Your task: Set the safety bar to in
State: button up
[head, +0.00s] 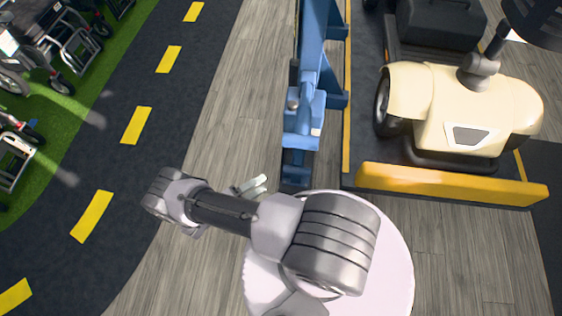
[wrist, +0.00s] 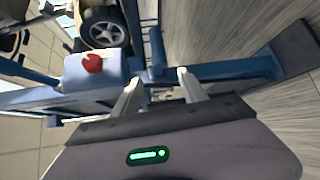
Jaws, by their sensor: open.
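A yellow bar (head: 450,186) lies across the front of the cream scooter's bay; I cannot tell whether it or a blue bar on the rack is the safety bar. The blue rack (head: 318,40) runs along the bay's left side, with a blue housing (head: 303,118) at its near end. In the wrist view a blue housing (wrist: 92,75) carries a red knob (wrist: 92,63), and a blue bar (wrist: 235,69) runs past the fingertips. My gripper (head: 252,185) is open and empty, its fingers (wrist: 160,82) close to the blue bar. Contact cannot be told.
The cream scooter (head: 465,105) stands on a dark mat right of the rack. A round white surface (head: 390,250) is under my arm. A dark lane with yellow dashes (head: 135,125) runs on the left, clear. Wheelchairs (head: 60,45) stand on green flooring beyond it.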

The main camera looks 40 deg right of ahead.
aim_at(294, 166)
jog(key=d, duration=0.5)
jog(key=s+d+f+b, duration=0.1)
jog(key=d, duration=0.4)
jog(key=d+f+b, duration=0.1)
jog(key=d, duration=0.4)
jog(key=shift+s+d, duration=0.2)
jog(key=shift+s, duration=0.1)
jog(key=shift+s+f+b, duration=0.1)
jog(key=shift+f+b, duration=0.05)
jog(key=shift+b, duration=0.15)
grip_shut()
